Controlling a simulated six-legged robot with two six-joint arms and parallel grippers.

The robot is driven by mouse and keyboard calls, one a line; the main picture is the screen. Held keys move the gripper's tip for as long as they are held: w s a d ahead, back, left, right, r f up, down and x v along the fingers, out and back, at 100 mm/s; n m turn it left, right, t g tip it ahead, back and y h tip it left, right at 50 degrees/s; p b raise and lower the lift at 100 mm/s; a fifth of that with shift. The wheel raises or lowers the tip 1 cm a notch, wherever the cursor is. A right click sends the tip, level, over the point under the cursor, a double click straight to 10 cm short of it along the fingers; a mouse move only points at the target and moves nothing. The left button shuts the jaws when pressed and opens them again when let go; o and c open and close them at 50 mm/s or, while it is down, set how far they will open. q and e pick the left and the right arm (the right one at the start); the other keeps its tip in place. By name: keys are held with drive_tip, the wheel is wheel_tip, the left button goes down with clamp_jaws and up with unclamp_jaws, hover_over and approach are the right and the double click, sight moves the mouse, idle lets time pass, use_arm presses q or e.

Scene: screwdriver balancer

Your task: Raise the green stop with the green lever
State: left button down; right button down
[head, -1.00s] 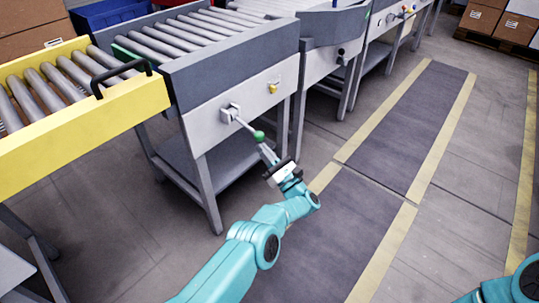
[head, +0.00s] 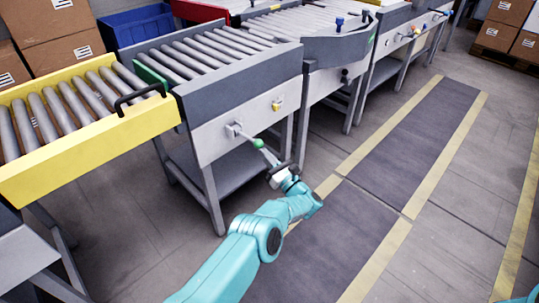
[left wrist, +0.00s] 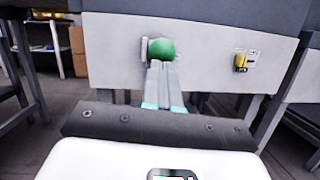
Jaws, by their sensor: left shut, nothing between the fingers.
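The green lever's knob (head: 258,143) is on a short rod that comes out of the grey conveyor's front panel and slopes slightly down. In the left wrist view the knob (left wrist: 161,49) is just beyond my fingertips. My left gripper (head: 270,157) is shut and empty, with its tips at the knob's lower side; I cannot tell whether they touch. The left gripper (left wrist: 161,75) shows its closed fingers overlapping the knob's bottom. The green stop (head: 151,76) is a green plate at the left end of the grey rollers, beside the yellow section. My right gripper is out of view.
A yellow roller section (head: 90,130) with a black handle (head: 138,97) adjoins the grey conveyor (head: 245,85). A yellow knob (head: 276,105) is on the same panel, right of the lever. A dark floor mat (head: 400,150) and open floor lie to the right.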

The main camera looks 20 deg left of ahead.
use_arm(q)
wheel_tip(320, 180, up, 8)
drive_tip(key=a+g+h+p, duration=0.1)
drive_tip(key=g+h+p, duration=0.1)
drive_tip(key=h+p, duration=0.3)
drive_tip(key=shift+w+a+g+p, duration=0.2)
drive_tip(key=shift+w+g+p, duration=0.1)
drive_tip(key=shift+p, duration=1.15)
drive_tip(key=shift+a+r, duration=0.1)
drive_tip(key=shift+r, duration=0.05)
drive_tip(key=shift+n, duration=0.3)
